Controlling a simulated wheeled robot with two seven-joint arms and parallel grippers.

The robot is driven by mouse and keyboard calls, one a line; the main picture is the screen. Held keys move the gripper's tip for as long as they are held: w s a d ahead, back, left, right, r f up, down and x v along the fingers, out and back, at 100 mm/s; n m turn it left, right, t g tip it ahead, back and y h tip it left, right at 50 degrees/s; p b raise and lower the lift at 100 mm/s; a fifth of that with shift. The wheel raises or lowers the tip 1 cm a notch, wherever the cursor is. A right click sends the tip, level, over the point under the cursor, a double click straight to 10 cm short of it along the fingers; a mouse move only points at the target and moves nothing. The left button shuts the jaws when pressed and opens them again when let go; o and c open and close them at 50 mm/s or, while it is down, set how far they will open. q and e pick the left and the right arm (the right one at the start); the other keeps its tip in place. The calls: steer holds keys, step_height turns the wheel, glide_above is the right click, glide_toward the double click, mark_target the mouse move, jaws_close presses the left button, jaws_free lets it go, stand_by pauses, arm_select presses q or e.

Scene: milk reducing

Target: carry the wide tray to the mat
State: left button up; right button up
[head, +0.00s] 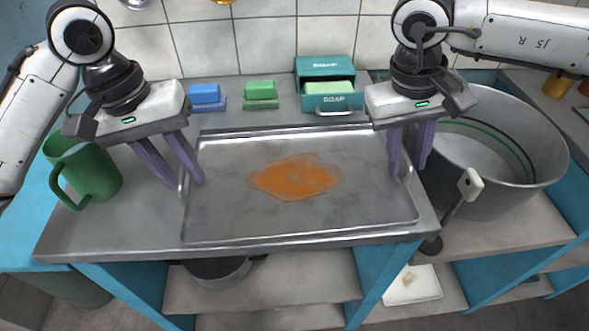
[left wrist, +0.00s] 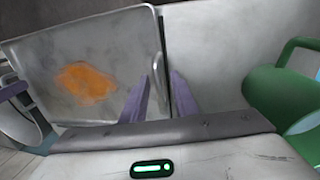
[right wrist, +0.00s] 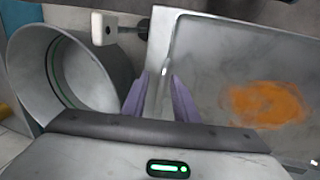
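The wide tray (head: 330,225) is a flat grey metal tray with a low rim, lying on the grey counter. An orange patch (head: 297,177) covers its middle. My left gripper (head: 185,185) is at the tray's left end, its purple fingers apart on either side of the left handle (left wrist: 160,65). My right gripper (head: 407,172) is at the right end, its fingers also apart, around or just above the right handle; contact is unclear. In the left wrist view the tray (left wrist: 40,60) lies left of the fingers; in the right wrist view it (right wrist: 210,55) lies right. I cannot make out a mat.
A green mug (head: 88,175) stands left of the tray. Blue (head: 206,94) and green (head: 260,90) blocks and a teal soap box (head: 325,68) stand behind it. A large metal pot (head: 490,190) is at the right. The counter's front edge (head: 240,249) lies close to the tray.

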steer(key=shift+a, duration=0.1)
arm_select(q)
step_height(320, 180, up, 12)
steer(key=a, duration=0.2)
steer(key=shift+a, duration=0.15)
arm_select(e)
steer(key=v, duration=1.2)
arm_select(q)
steer(key=shift+f, duration=0.1)
arm_select(e)
steer(key=shift+r, duration=0.1)
